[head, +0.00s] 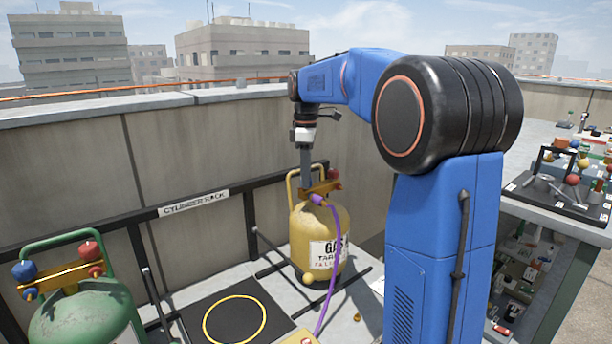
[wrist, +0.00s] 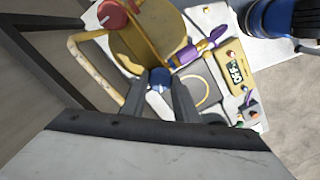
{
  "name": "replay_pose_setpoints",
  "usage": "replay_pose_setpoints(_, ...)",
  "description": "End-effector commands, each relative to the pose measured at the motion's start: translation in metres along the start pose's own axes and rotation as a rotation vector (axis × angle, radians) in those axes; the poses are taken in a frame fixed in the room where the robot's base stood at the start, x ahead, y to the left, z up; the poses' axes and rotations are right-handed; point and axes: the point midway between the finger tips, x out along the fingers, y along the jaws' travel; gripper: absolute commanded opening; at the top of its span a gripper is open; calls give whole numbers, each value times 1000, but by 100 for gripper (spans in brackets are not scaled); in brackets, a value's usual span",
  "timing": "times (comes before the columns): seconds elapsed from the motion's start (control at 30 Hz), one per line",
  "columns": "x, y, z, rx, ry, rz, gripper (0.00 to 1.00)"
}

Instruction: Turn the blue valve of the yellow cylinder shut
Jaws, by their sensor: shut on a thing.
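The yellow cylinder (head: 306,232) stands upright against the rack, with a purple hose (head: 331,262) joined at its top. In the wrist view the cylinder (wrist: 150,45) lies below my fingers. My gripper (head: 306,180) points straight down at the cylinder's top. Its two fingers are shut on the blue valve (wrist: 158,84), whose small blue face shows between the fingertips in the wrist view. A red valve (wrist: 118,13) sits on the other end of the brass bar. In the head view the blue valve is hidden behind the fingers.
A green cylinder (head: 85,318) with its own blue knob (head: 24,271) and red knob (head: 90,251) stands at front left. A black mat with a yellow ring (head: 234,320) lies between. The parapet wall (head: 165,150) is behind, a cluttered bench (head: 560,215) at right.

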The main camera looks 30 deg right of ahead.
Motion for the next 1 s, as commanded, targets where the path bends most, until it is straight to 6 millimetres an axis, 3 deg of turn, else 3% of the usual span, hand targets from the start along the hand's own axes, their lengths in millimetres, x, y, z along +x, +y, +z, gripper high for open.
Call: replay_pose_setpoints(1.0,0,1,0,918,0,1,5)
